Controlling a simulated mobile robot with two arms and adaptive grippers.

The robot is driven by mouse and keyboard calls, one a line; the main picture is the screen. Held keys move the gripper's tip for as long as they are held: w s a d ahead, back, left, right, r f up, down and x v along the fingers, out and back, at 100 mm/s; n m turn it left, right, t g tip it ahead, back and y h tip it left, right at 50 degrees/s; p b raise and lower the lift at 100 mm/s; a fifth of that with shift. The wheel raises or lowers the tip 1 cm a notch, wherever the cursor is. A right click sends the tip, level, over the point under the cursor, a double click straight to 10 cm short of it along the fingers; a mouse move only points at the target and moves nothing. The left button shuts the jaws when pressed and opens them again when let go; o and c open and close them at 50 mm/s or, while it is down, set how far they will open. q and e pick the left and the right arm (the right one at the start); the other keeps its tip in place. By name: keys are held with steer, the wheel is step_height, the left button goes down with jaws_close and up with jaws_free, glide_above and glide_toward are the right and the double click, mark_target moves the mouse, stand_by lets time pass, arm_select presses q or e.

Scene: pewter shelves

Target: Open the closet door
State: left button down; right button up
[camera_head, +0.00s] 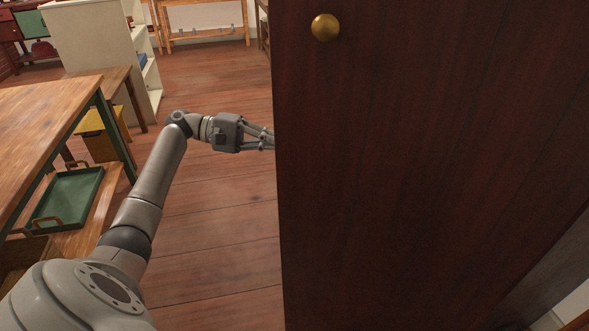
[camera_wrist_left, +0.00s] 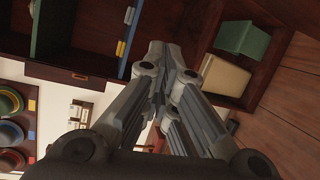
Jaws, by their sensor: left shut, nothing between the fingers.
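The closet door (camera_head: 420,150) is a tall dark brown panel filling the right half of the head view. A round brass knob (camera_head: 325,27) sits near its top left. My left gripper (camera_head: 268,140) is at the door's left edge, well below the knob, and its fingertips pass out of sight at that edge. I cannot tell whether they touch the door. In the left wrist view the gripper's fingers (camera_wrist_left: 176,68) are together and hold nothing. My right gripper is not in view.
A wooden table (camera_head: 40,105) with a green tray (camera_head: 68,197) on its lower shelf stands left, near a yellow stool (camera_head: 100,130). The wrist view shows dark wooden shelving with a green bin (camera_wrist_left: 242,40) and a beige bin (camera_wrist_left: 225,76). Floor left of the door is clear.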

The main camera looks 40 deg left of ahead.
mark_target(295, 140)
arm_select(q)
steer(key=s+r+m+g+h+b, duration=0.3)
steer(key=s+r+m, duration=0.2)
steer(key=s+r, duration=0.4)
steer(key=shift+w+d+r+b, duration=0.1)
steer(key=shift+d+r+b, duration=0.05)
steer(key=shift+d, duration=1.95)
steer(key=shift+s+d+r+b, duration=0.1)
steer(key=shift+d+r, duration=0.1)
steer(key=shift+d, duration=1.85)
steer(key=shift+w+d+r+b, duration=0.1)
steer(key=shift+d+r+b, duration=0.05)
steer(key=shift+d, duration=1.95)
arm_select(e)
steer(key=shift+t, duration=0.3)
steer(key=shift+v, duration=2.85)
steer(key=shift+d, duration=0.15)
